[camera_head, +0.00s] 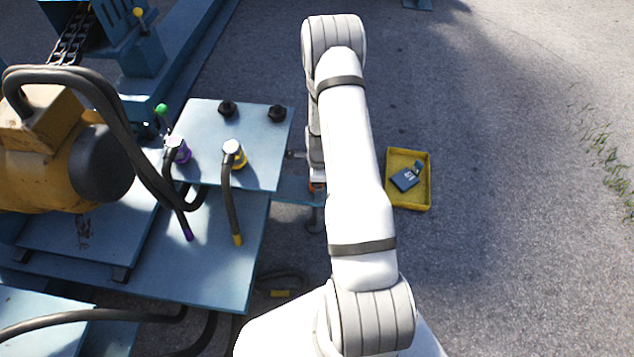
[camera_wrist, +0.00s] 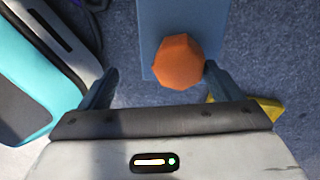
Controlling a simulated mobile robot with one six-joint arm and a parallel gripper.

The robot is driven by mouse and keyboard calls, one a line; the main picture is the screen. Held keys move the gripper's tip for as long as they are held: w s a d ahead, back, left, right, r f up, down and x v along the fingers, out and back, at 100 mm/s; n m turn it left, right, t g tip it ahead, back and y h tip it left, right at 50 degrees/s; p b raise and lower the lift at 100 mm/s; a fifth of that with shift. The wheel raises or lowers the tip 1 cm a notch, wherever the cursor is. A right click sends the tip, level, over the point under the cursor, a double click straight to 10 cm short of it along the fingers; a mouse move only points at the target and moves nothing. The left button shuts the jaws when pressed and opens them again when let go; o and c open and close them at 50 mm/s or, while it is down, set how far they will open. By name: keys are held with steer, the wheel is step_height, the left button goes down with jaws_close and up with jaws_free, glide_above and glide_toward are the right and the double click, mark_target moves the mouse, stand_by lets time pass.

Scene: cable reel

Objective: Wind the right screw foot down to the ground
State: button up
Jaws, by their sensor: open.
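The orange knob (camera_wrist: 178,62) of the screw foot stands over a blue bracket (camera_wrist: 152,22) in the wrist view. My gripper (camera_wrist: 161,68) is open, with one finger on each side of the knob. The knob is nearer the right finger; I cannot tell whether they touch. In the head view my arm hides the gripper and most of the knob, and only a sliver of orange (camera_head: 317,187) shows. Below it the lower part of the screw foot (camera_head: 315,221) shows beside my arm. Whether its pad touches the ground is not clear.
A blue deck (camera_head: 215,265) with a raised plate (camera_head: 262,160), capped hoses and black knobs lies left of my arm. A yellow motor (camera_head: 40,150) stands further left. A yellow tray (camera_head: 427,190) with dark items lies on the ground at right. The asphalt beyond is clear.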

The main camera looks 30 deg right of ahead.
steer(key=r, duration=0.1)
steer(key=s+r, duration=0.1)
steer(key=r, duration=0.1)
steer(key=shift+s+a+r, duration=0.1)
steer(key=shift+a, duration=0.1)
step_height(320, 180, up, 10)
steer(key=s+p, duration=0.2)
steer(key=p, duration=0.3)
steer(key=shift+t, duration=0.4)
steer(key=shift+d, duration=0.1)
